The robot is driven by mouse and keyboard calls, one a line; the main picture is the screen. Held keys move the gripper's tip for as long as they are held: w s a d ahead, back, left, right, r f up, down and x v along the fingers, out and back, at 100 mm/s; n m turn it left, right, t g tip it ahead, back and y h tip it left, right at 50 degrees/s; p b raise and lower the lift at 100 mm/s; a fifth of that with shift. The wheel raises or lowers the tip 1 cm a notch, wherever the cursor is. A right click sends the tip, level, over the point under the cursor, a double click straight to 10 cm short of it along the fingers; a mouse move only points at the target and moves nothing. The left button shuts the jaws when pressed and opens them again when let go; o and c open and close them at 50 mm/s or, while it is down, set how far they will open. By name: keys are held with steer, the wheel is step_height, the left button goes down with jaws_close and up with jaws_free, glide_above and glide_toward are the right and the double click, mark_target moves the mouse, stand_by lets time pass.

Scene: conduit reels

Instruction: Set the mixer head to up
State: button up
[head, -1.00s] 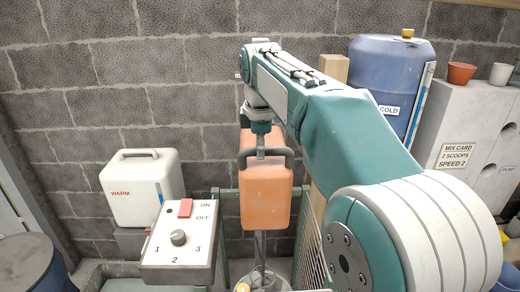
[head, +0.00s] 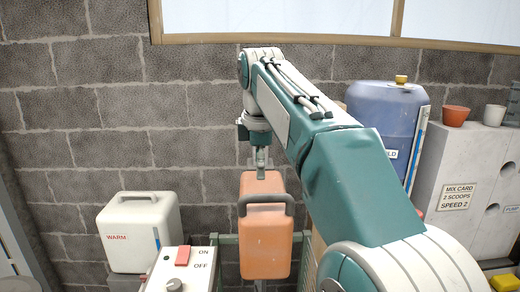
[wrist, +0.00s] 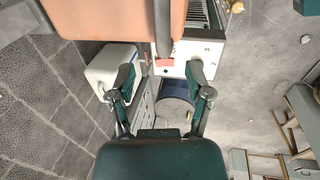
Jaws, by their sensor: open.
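The mixer head (head: 265,240) is an orange block with a dark handle (head: 265,198) across its upper front. In the wrist view its orange side (wrist: 110,16) fills the upper left, with the dark handle (wrist: 163,28) beside it. I cannot tell its exact tilt. My gripper (head: 262,166) is at the top edge of the mixer head, above the handle in the head view. In the wrist view my gripper (wrist: 160,82) has its two fingers spread wide with nothing between them. The handle lies beyond the fingertips, apart from them.
A control box (head: 181,268) with a red switch and a dial stands left of the mixer. A white WARM canister (head: 140,230) is behind it. A blue COLD drum (head: 385,115) and a grey block shelf (head: 462,165) with pots stand right. A block wall closes the back.

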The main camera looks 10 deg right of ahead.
steer(key=r, duration=0.4)
steer(key=shift+s+a, duration=0.1)
steer(key=shift+s, duration=0.3)
steer(key=s+d+f+m+t, duration=0.2)
steer(key=s+f+m, duration=1.3)
steer(key=s+f, duration=0.9)
steer(key=shift+m+t, duration=0.4)
steer(key=shift+t, duration=0.3)
stand_by(1.2)
